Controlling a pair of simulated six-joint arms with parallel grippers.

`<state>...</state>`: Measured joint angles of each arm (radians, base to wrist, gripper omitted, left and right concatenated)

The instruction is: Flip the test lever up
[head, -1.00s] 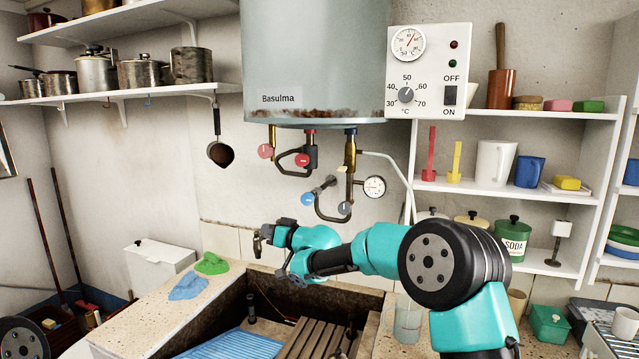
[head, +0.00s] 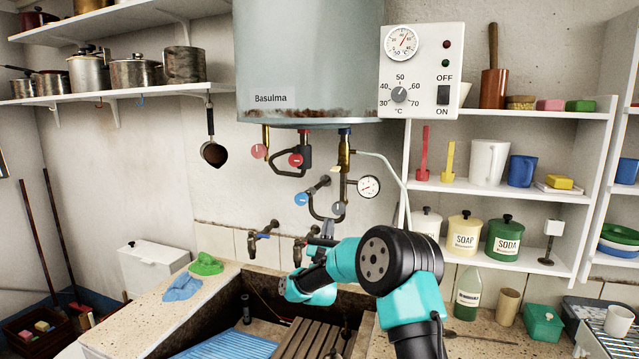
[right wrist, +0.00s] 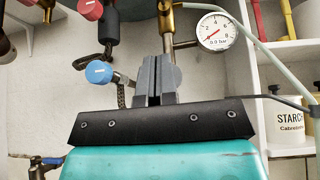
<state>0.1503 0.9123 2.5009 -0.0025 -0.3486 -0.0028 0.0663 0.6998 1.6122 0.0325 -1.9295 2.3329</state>
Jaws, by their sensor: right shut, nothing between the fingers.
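The test lever appears to be the small cream tab (head: 336,169) on the brass pipe fitting (head: 345,150) under the boiler. Its exact tilt is too small to tell, and I cannot make it out in the right wrist view. My right gripper (head: 327,224) points up below the pipework, apart from the tab. In the right wrist view the grey fingers (right wrist: 153,78) are shut and empty, in front of a grey round knob (right wrist: 172,78) that they partly hide. My left gripper is not in view.
A blue knob (head: 301,199), red knobs (head: 296,160) and a pressure gauge (head: 368,187) sit close around the pipes. Wall taps (head: 262,233) stand over the stone trough (head: 225,300). Shelves with jars (head: 503,237) are at the right.

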